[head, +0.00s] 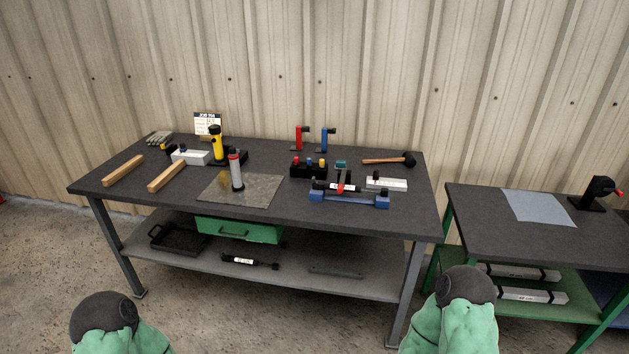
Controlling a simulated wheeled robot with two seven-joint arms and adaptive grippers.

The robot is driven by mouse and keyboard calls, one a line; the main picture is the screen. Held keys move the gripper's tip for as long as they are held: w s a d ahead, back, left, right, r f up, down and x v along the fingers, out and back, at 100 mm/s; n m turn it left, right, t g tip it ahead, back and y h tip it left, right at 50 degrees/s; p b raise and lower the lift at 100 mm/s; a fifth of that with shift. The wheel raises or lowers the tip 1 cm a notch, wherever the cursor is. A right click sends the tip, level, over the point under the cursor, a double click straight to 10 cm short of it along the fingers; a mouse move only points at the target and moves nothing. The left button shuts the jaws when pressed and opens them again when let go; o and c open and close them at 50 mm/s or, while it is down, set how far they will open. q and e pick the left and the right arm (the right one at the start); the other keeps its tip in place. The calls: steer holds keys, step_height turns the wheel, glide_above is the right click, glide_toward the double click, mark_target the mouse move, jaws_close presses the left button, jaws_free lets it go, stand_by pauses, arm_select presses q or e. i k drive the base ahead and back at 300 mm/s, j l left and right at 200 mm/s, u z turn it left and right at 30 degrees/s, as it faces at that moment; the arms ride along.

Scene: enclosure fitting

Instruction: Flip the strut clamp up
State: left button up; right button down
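A black strut (340,187) with a white label lies across the back of a blue cradle (350,200) at the right front of the main bench. A narrow red part (341,180) stands over the strut and looks like the strut clamp. Its exact position, up or down, is too small to tell. My green arms show only as rounded links with dark caps at the bottom left and bottom right. Both stay well short of the bench, and neither gripper is in view.
Beside the cradle are a white block (387,183), a mallet (390,160) and a black rack (309,168) with coloured tops. A grey-and-red cylinder (237,172) stands on a mat (262,190). Wooden bars (124,170) lie at left. A second bench (540,230) stands right.

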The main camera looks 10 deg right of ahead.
mark_target(341, 183)
steer(key=i+l+u, duration=0.4)
steer(key=l, duration=0.3)
steer(key=i+l+u, duration=0.2)
steer(key=i+l, duration=0.1)
steer(key=l, duration=0.1)
